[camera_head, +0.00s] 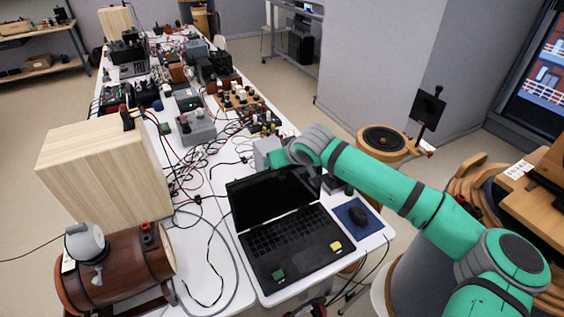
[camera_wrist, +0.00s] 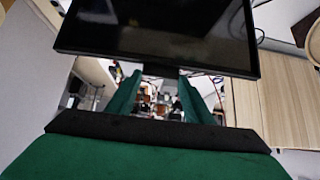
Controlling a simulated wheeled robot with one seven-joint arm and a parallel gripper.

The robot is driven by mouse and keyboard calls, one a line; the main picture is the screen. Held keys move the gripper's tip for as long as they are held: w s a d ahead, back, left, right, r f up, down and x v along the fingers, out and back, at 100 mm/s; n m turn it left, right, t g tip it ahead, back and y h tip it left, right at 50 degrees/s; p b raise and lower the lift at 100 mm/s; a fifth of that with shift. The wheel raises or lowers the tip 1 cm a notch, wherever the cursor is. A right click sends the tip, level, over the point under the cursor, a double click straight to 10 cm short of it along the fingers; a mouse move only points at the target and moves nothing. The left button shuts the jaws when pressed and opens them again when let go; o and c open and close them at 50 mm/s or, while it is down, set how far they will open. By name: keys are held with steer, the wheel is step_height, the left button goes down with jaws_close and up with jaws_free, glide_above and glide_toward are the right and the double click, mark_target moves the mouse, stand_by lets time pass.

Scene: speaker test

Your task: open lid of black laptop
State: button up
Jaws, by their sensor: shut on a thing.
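The black laptop stands on the white table in the head view, its keyboard base (camera_head: 290,240) flat and its lid (camera_head: 268,197) raised, with the dark screen facing the front. My gripper (camera_head: 278,160) is at the lid's upper edge, partly hidden by the lid and my own wrist. In the wrist view the dark screen (camera_wrist: 160,30) fills the upper middle. The two green fingers of my gripper (camera_wrist: 158,76) reach to the lid's edge and are shut on it; their tips are mostly hidden.
A wooden box (camera_head: 95,175) and a brown barrel-shaped device (camera_head: 118,268) stand to the left. Cables (camera_head: 208,235) run close to the laptop's left side. Cluttered equipment fills the table behind.

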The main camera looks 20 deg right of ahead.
steer(key=shift+w+r, duration=0.1)
steer(key=o, duration=1.5)
steer(key=v, duration=1)
steer(key=shift+s+r, duration=0.25)
steer(key=shift+s, duration=0.05)
